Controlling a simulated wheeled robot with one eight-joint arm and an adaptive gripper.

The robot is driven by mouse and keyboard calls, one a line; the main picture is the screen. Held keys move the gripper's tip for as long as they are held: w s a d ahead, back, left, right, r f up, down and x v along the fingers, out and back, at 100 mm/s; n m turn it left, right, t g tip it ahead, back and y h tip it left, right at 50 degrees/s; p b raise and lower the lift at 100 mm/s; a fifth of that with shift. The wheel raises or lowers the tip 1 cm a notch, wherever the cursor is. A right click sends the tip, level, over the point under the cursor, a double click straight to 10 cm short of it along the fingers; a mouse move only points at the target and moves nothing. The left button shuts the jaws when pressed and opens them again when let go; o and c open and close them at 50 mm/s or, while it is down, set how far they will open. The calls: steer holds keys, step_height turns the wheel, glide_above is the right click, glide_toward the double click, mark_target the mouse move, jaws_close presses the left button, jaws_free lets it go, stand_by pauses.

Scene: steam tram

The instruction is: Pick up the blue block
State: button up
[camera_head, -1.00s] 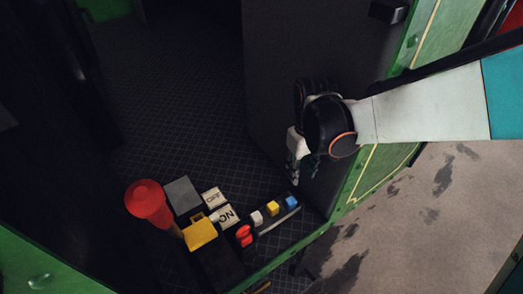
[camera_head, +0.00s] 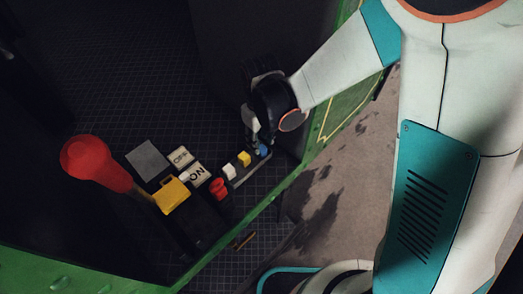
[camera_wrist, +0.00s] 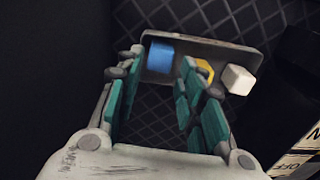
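The blue block (camera_head: 263,149) sits at the right end of a narrow ledge (camera_head: 250,169), beside a yellow block (camera_head: 244,158) and a white block (camera_head: 229,171). It also shows in the wrist view (camera_wrist: 161,56), near the ledge's left end there. My gripper (camera_head: 257,146) is at the blue block and partly hides it. In the wrist view my gripper (camera_wrist: 160,68) is open, with one finger on each side of the blue block. The right finger partly hides the yellow block (camera_wrist: 205,70). The white block (camera_wrist: 238,80) stands clear of it. I cannot tell whether either finger touches anything.
A red-knobbed lever (camera_head: 86,158), a yellow box (camera_head: 173,196), an OFF plate (camera_head: 181,157), an ON plate (camera_head: 196,174) and a red object (camera_head: 218,189) stand left of the blocks. A green edge (camera_head: 258,210) runs in front. Dark patterned floor lies behind.

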mark_target(261, 152)
step_height(261, 152, down, 3)
steer(key=shift+w+b, duration=0.1)
steer(key=shift+b, duration=0.25)
steer(key=c, duration=0.8)
steer(key=shift+r, duration=0.1)
